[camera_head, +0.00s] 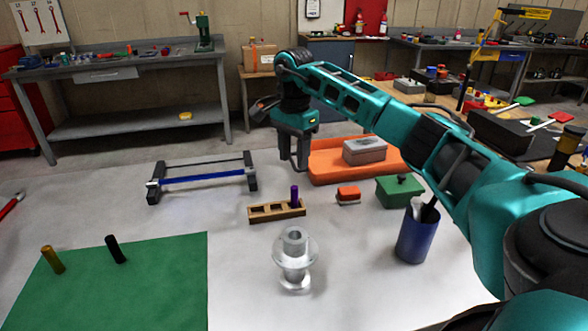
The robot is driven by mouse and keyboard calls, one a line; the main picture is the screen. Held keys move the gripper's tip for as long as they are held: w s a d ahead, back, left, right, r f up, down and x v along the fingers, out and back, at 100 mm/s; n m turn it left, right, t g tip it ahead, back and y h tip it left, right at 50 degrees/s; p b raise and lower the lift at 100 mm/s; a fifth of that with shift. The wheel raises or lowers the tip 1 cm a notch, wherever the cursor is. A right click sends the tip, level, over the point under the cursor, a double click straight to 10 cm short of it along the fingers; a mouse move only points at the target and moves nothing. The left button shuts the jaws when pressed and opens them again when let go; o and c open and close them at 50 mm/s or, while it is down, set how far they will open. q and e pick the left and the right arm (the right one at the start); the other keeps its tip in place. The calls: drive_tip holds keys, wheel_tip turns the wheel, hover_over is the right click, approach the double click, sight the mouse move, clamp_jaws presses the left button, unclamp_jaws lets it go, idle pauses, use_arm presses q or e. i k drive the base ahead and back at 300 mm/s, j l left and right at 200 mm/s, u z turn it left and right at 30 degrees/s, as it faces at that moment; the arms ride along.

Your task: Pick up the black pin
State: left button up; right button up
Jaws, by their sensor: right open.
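The black pin (116,249) is on the green mat (160,300) at the lower left, near the mat's far edge. It looks upright, leaning a little in the picture. A brass-coloured pin (53,260) is on the same mat to its left. My right gripper (294,165) points down, open and empty, above the far part of the white table. It is well to the right of the black pin and farther back. A wooden holder (262,213) with a purple pin (295,194) in its right end is nearer than the gripper. My left gripper is out of view.
A silver flanged part (295,268) and a blue cup (414,240) stand at the front. A blue-barred stand (205,180), an orange tray (325,173), a small red block (348,194) and a green box (399,190) are farther back. The table between mat and holder is clear.

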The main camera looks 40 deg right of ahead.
sight(110, 240)
drive_tip(key=k, duration=1)
